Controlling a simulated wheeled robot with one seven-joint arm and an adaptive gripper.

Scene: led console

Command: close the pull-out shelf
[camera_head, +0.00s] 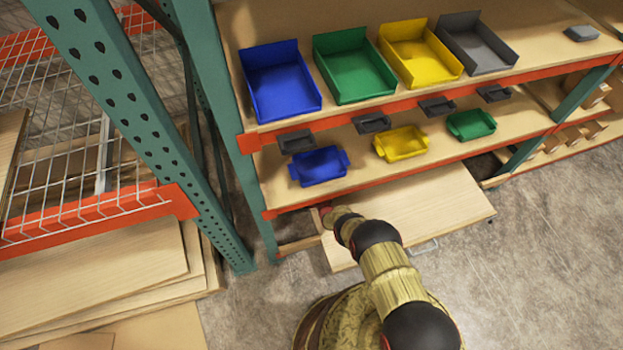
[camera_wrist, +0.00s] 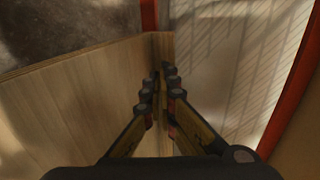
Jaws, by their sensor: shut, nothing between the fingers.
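The pull-out shelf (camera_head: 440,205) is a light wood board under the lower shelf of the rack. It sticks out towards me and has a metal handle (camera_head: 424,246) on its front edge. My arm reaches over the shelf's left part, and its end is close to the left side near the rack. In the wrist view my gripper (camera_wrist: 160,88) is shut and empty, with its fingertips close together. Wood boarding (camera_wrist: 75,95), apparently the shelf, lies left of the fingers. I cannot tell whether the fingertips touch it.
Above are blue (camera_head: 320,167), yellow (camera_head: 402,143) and green (camera_head: 471,124) small bins, with larger bins on the upper shelf. A green rack post (camera_head: 140,120) and stacked boards (camera_head: 100,275) stand at left. Concrete floor (camera_head: 540,260) is clear at right.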

